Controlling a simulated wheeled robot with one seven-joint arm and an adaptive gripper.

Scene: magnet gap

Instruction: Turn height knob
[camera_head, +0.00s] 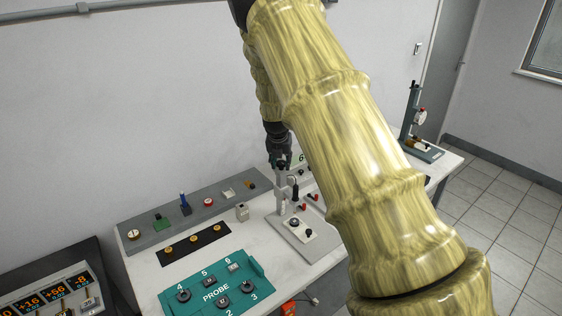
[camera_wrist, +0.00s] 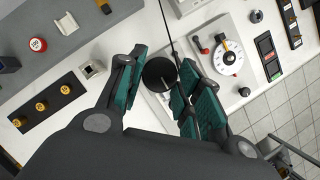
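A round black knob (camera_wrist: 158,75) with a pale line on it shows between my fingers in the wrist view; I take it for the height knob. My gripper (camera_wrist: 163,68) has two teal-padded fingers held apart, one on each side of the knob. I cannot tell whether either pad touches it. In the head view my gripper (camera_head: 280,160) points down at the top of a grey stand (camera_head: 282,186), and hides the knob there. The stand's base plate (camera_head: 316,246) rests on the white bench.
A teal PROBE panel (camera_head: 245,268) with several knobs lies in front. A grey strip (camera_head: 160,233) with small parts runs along the wall. A small metal block (camera_wrist: 92,68) sits left of my gripper. A white dial (camera_wrist: 229,57) is to its right. Another stand (camera_head: 411,110) is far right.

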